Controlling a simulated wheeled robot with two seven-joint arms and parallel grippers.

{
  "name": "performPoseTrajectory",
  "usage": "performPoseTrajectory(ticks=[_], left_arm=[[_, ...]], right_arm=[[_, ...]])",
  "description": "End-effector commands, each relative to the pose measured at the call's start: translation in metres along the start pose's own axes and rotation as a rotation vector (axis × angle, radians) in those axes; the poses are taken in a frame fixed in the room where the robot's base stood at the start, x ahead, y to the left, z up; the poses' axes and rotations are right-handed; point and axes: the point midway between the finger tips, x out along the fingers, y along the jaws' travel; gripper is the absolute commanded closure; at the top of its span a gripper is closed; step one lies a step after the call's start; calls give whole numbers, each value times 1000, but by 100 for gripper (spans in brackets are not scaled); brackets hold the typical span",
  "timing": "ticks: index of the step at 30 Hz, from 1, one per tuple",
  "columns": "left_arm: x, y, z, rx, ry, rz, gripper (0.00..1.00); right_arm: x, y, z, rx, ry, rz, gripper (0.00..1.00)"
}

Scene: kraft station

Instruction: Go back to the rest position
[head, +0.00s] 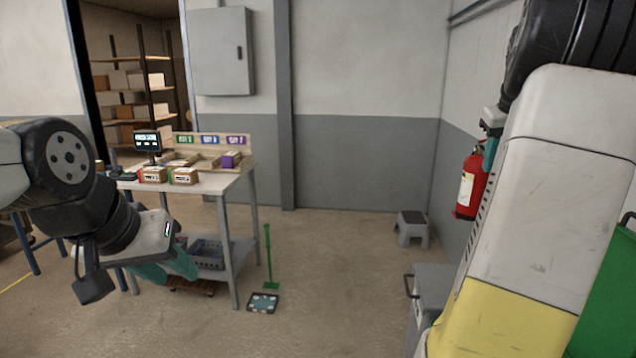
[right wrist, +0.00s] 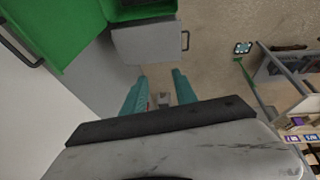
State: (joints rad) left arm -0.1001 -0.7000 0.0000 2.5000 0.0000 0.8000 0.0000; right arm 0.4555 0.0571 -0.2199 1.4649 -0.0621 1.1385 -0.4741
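My left gripper (head: 180,277) hangs at the left in the head view, in front of the workbench. Its two teal fingers point down and to the right, apart, with nothing seen between them. My right arm fills the right side of the head view. Part of my right gripper (head: 489,152) shows beyond it, overlapping the fire extinguisher in the picture; the rest is hidden by the arm. In the right wrist view my right gripper (right wrist: 160,90) has its two teal fingers apart, with only floor and a small grey stool (right wrist: 163,99) seen between them.
A workbench (head: 222,183) with small boxes stands at the left. A green-handled tool (head: 268,258) and a dark pad (head: 263,302) are on the floor beside it. A red extinguisher (head: 471,184) is at the right wall. A grey cabinet (head: 432,292) and green bin (head: 607,300) stand at right. The middle floor is clear.

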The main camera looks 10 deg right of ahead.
Motion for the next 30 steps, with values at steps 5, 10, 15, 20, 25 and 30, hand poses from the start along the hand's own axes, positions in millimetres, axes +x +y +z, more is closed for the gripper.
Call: performPoseTrajectory(ticks=[5, 10, 15, 20, 25, 30], left_arm=[[0, 0, 0, 0, 0, 0, 64], [0, 0, 0, 0, 0, 0, 64], [0, 0, 0, 0, 0, 0, 64], [0, 0, 0, 0, 0, 0, 64], [0, 0, 0, 0, 0, 0, 64], [0, 0, 0, 0, 0, 0, 64]], right_arm=[[-25, -114, 26, -42, 81, -122, 66], [-41, -208, 78, -86, 132, -229, 66], [-46, -285, 149, -134, 166, -323, 66], [-40, -325, 207, -165, 181, -379, 66], [-34, -341, 235, -178, 185, -402, 66], [-33, -342, 239, -177, 184, -405, 66]])
